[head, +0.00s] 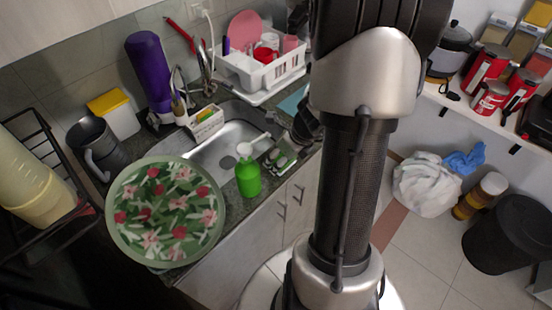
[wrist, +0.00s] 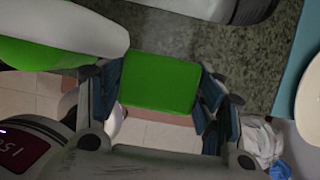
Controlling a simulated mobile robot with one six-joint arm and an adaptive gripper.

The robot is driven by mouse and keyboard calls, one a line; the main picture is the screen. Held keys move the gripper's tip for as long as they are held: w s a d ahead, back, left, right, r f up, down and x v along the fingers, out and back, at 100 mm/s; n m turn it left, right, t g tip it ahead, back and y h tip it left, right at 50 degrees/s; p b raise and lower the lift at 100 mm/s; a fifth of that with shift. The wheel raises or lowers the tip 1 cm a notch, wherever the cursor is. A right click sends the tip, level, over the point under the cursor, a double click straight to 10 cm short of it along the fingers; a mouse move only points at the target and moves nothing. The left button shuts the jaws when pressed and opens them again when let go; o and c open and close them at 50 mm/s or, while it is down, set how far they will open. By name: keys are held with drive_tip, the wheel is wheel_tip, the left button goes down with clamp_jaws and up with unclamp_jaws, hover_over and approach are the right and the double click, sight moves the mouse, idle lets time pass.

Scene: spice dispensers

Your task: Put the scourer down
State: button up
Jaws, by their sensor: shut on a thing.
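The scourer (wrist: 158,80) is a flat bright green rectangle in the wrist view. My gripper (wrist: 160,100) has a finger on each of its left and right sides and is shut on it. Behind the scourer is the speckled counter edge (wrist: 232,65), with floor tiles below. In the head view my gripper (head: 281,158) is at the front edge of the sink, right of a green bottle with a white pump top (head: 248,178). The scourer is hard to make out there. I cannot tell whether it touches the counter.
The metal sink (head: 215,150) lies behind the bottle. A white dish rack (head: 260,75) stands at the back, a teal mat (head: 293,103) to the right. A floral tray (head: 165,213) is at front left. A small sponge caddy (head: 206,122) is beside the faucet. My arm hides the middle right.

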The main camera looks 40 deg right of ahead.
sight(276, 161)
drive_tip(key=shift+w+a, duration=0.1)
drive_tip(key=shift+w, duration=1)
drive_tip(key=shift+f, duration=0.15)
drive_tip(key=shift+f+b, duration=1.3)
drive_tip(key=shift+f, duration=0.3)
drive_tip(key=shift+f, duration=0.15)
drive_tip(key=o, duration=1)
drive_tip(key=p+v, duration=0.6)
drive_tip(key=v, duration=0.5)
drive_tip(key=shift+w+p, duration=0.15)
drive_tip(key=shift+p, duration=0.2)
drive_tip(key=shift+s+r, duration=0.3)
drive_tip(key=shift+r, duration=0.35)
